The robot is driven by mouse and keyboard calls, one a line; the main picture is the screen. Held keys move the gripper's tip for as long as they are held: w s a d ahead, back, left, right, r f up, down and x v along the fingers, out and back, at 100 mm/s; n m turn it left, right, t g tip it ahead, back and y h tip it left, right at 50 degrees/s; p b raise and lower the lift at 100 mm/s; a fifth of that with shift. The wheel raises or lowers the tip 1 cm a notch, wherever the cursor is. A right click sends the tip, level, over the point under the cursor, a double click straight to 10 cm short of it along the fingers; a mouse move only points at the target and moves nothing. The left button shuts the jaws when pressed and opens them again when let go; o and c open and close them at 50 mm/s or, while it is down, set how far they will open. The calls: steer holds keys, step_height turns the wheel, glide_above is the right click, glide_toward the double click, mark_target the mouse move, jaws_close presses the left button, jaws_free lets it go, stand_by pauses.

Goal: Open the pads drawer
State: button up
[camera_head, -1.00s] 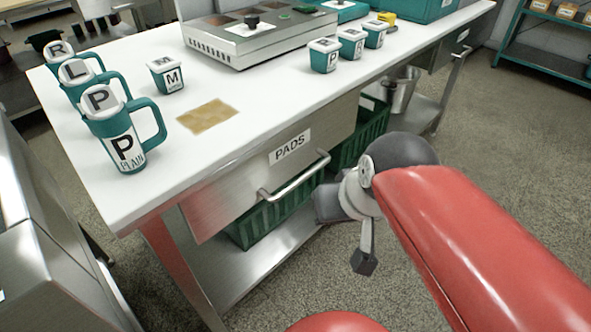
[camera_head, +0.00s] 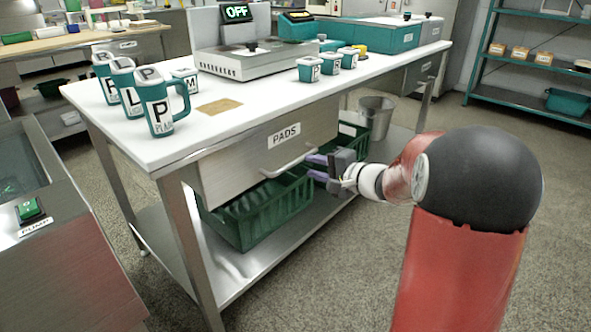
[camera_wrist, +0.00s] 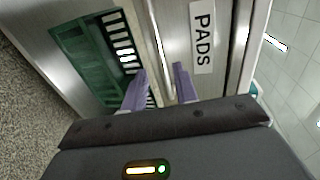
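The pads drawer (camera_head: 245,158) is a steel drawer front under the white worktop, with a "PADS" label (camera_head: 284,135) and a bar handle (camera_head: 290,163). It looks shut. My gripper (camera_head: 316,167) is at the right end of the handle, its purple fingers pointing at the drawer front. In the wrist view my gripper (camera_wrist: 160,88) is open, with the handle bar (camera_wrist: 160,45) running between the two fingers' lines. The fingers show a gap on both sides of the bar. I cannot tell how far the fingertips reach past it.
Green crates (camera_head: 262,212) stand on the lower shelf (camera_head: 262,265) beneath the drawer. Mugs (camera_head: 158,103) and a steel machine (camera_head: 245,62) stand on the worktop (camera_head: 270,97). A metal bucket (camera_head: 376,118) stands behind at right. Another steel unit (camera_head: 65,250) is at front left.

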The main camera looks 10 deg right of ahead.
mark_target(297, 163)
steer(key=x, duration=0.7)
steer(key=shift+p, duration=0.3)
jaws_close()
